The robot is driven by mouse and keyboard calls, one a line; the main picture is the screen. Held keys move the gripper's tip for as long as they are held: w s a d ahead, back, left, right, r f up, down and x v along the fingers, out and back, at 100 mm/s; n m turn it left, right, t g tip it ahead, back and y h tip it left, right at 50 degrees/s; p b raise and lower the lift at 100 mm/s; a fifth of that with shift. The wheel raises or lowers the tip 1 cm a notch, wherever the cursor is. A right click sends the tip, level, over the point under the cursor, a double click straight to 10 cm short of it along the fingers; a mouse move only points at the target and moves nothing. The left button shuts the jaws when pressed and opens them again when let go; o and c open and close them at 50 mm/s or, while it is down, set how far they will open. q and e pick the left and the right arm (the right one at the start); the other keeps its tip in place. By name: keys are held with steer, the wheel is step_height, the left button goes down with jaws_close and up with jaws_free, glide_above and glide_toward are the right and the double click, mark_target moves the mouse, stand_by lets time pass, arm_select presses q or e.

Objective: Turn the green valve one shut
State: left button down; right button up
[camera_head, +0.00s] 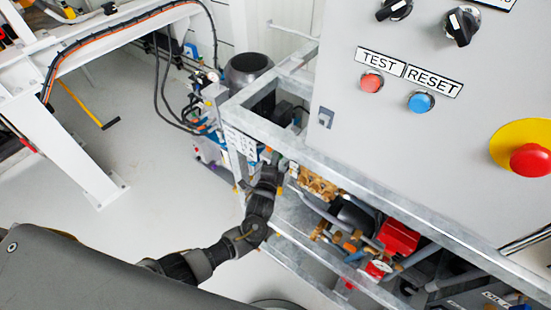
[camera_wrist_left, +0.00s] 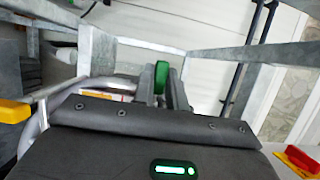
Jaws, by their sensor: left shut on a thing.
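The green valve handle (camera_wrist_left: 161,76) stands upright between the fingers of my left gripper (camera_wrist_left: 164,86) in the left wrist view. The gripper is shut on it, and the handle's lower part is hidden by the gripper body. In the head view my left gripper (camera_head: 277,163) reaches to the upper corner of the grey metal pump frame (camera_head: 303,148). The valve is too small and covered there to make out its angle. My right gripper is not in view.
A grey control panel (camera_head: 340,85) with red and blue buttons stands right above the frame. Brass fittings (camera_head: 317,184) and a red part (camera_head: 398,238) sit inside it. In the wrist view, a yellow handle (camera_wrist_left: 13,111) is at left and metal bars surround the gripper.

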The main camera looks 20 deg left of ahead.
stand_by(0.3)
arm_select(q)
steer(key=c, duration=1.4)
jaws_free()
steer(key=shift+c, duration=0.2)
steer(key=shift+s, duration=0.1)
steer(key=s, duration=1)
steer(key=shift+s+b, duration=0.35)
steer(key=shift+d, duration=0.1)
